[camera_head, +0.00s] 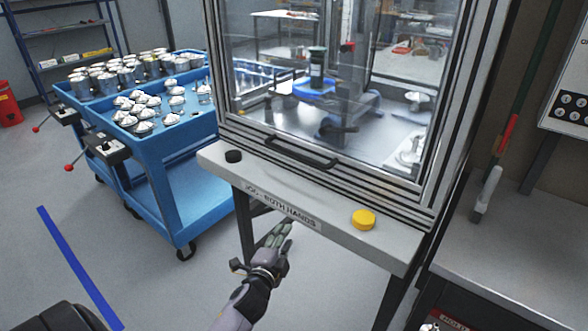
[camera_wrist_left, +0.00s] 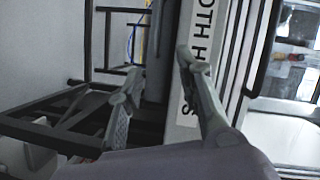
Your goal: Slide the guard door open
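The guard door (camera_head: 345,75) is a clear pane in a metal frame on the front of the machine, and its lower edge is down at the sill. Its black bar handle (camera_head: 302,153) runs along the bottom rail. A dark bar that looks like this handle also shows in the left wrist view (camera_wrist_left: 263,50). My left gripper (camera_head: 281,233) is below and in front of the machine's front ledge, apart from the handle. In the left wrist view its two fingers (camera_wrist_left: 157,72) are spread with nothing between them. My right gripper is not in view.
The grey ledge (camera_head: 330,220) with a "both hands" label juts out below the door, carrying a black button (camera_head: 233,156) and a yellow button (camera_head: 363,220). A blue cart (camera_head: 165,185) with metal parts stands left. A grey bench (camera_head: 520,240) stands right.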

